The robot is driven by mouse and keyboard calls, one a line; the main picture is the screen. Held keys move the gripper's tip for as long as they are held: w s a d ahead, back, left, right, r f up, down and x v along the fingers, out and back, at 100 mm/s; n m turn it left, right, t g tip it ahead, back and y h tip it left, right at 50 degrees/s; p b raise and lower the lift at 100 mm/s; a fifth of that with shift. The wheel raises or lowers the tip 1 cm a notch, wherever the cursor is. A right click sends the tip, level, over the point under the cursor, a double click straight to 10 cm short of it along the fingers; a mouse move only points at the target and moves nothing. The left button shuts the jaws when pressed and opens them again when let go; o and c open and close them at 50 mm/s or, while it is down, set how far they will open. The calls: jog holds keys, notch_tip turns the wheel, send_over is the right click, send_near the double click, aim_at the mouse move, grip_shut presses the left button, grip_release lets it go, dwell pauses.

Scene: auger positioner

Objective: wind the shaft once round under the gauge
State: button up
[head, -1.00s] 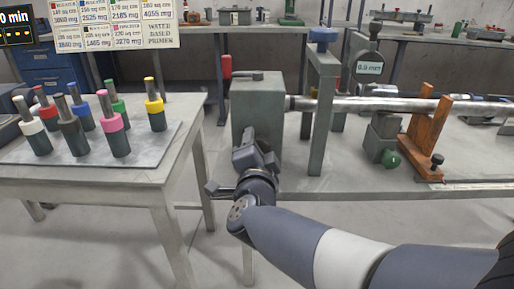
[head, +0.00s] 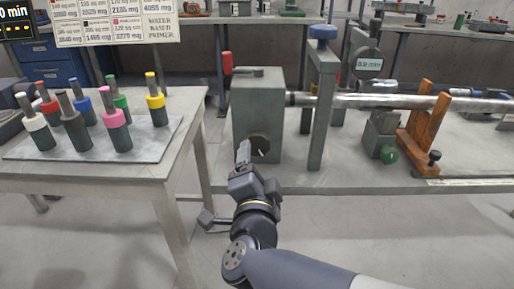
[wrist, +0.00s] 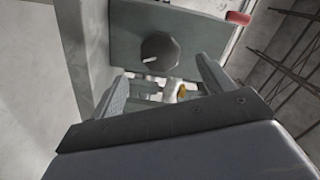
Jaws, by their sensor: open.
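The shaft (head: 400,102) is a long bright metal bar that runs right from a grey-green housing (head: 245,100) in the head view. A round gauge (head: 368,64) with a small readout in mm stands over it; the figure is hard to read. A dark knob (head: 259,145) with a pale pointer mark is low on the housing's front. In the wrist view the knob (wrist: 160,48) sits ahead of the jaws, its mark pointing left. My gripper (head: 256,170) is open and empty, just in front of and below the knob, apart from it.
A blue-topped upright frame (head: 323,110) stands right of the housing. An orange wooden support (head: 425,122) and a green knob (head: 390,157) are further right. A left table (head: 110,178) bears several coloured-band bottles.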

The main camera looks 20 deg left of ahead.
aim_at(257, 148)
jog(key=shift+v, duration=1.25)
jog(key=b+x, duration=0.2)
jog(key=x, duration=0.8)
jog(key=shift+w+f, duration=0.1)
jog(key=shift+w, duration=0.35)
